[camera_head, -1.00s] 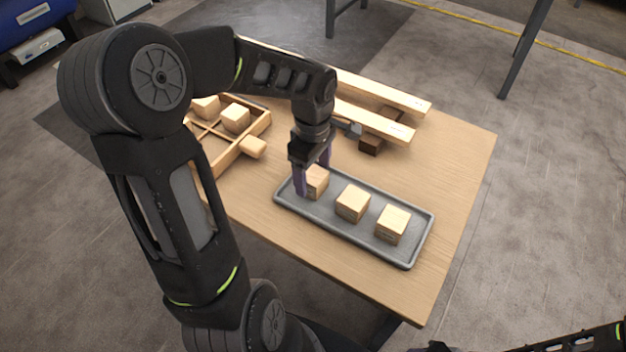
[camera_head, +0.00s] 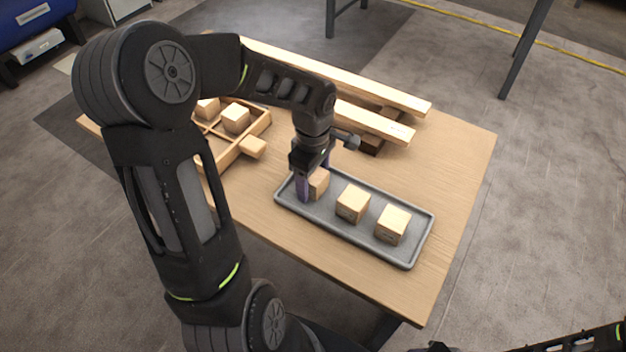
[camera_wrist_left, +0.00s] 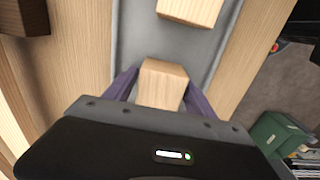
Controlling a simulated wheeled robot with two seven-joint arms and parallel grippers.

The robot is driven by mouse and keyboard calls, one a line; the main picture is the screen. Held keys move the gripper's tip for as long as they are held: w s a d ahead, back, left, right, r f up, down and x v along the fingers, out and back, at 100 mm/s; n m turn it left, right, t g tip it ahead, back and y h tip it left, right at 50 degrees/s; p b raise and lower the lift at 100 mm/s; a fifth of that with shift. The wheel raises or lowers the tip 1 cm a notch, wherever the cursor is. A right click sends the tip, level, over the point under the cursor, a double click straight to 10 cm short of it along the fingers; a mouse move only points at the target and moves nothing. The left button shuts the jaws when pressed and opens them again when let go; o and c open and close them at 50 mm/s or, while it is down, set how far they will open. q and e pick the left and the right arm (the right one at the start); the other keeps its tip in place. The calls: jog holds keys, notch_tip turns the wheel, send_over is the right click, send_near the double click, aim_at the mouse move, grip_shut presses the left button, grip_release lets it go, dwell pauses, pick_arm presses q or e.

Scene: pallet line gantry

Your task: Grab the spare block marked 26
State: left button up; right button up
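A grey tray (camera_head: 365,242) on the wooden table holds several light wooden blocks in a row. My left gripper (camera_head: 315,178) points down at the tray's left end, its purple fingers on either side of the leftmost block (camera_head: 319,184). In the left wrist view this block (camera_wrist_left: 162,84) sits between the fingers, which appear to press on its two sides. A middle block (camera_head: 352,204) and a right block (camera_head: 393,224) stand free in the tray. I cannot read a number 26 on any block. My right gripper is out of view.
A wooden divided box (camera_head: 262,126) with several blocks lies behind the left arm. Long pale planks (camera_head: 385,124) rest on dark supports at the table's back. The table's front right (camera_head: 440,270) is bare.

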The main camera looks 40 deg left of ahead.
pick_arm(q)
jog(key=c, duration=1.2)
notch_tip(320, 180, up, 10)
jog(key=shift+p, duration=0.4)
